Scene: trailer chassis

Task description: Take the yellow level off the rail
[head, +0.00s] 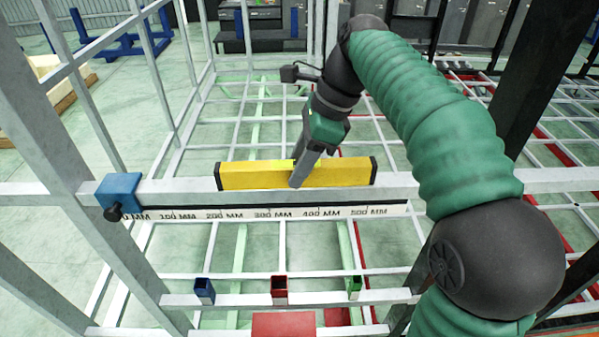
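The yellow level (340,172) is a long yellow bar with dark end caps. It stands lengthwise along the top of the grey rail (160,192). My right gripper (297,177) comes down from above at the level's middle. One grey finger shows in front of the level's near face; the other finger is mostly hidden behind the level. The fingers straddle the bar, but whether they press on it is hard to see. My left gripper is not in the head view.
A blue clamp (119,190) with a black knob sits at the rail's left end. A millimetre scale (270,212) runs along the rail's front. Small blue (204,290), red (279,289) and green (354,287) holders stand on a lower bar.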

